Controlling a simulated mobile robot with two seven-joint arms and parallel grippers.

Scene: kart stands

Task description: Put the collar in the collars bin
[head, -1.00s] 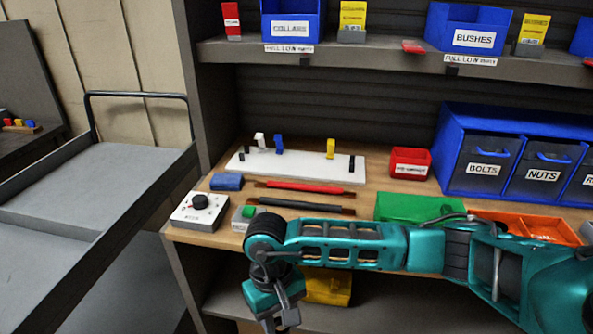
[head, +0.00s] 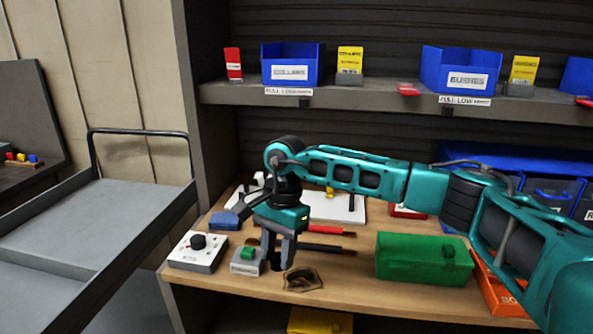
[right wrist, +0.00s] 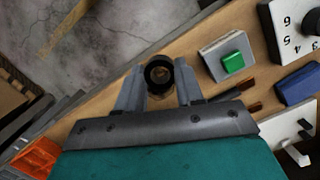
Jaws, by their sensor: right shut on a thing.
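The collar (right wrist: 158,72) is a small dark ring with a hole through it. In the right wrist view it sits between the fingertips of my right gripper (right wrist: 158,84), which is shut on it. In the head view my right gripper (head: 277,260) points down over the front of the bench, and the collar is hard to make out there. The collars bin (head: 291,72) is an open blue bin on the upper shelf, above and behind the gripper. The bin's inside is mostly hidden. My left gripper is not in view.
The blue bushes bin (head: 460,72) stands farther right on the shelf. Beside my gripper are a green-button box (head: 247,261), a dial box (head: 197,251) and a brown dish-like thing (head: 303,279). A green box (head: 424,258) stands right. A grey cart (head: 95,220) is at left.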

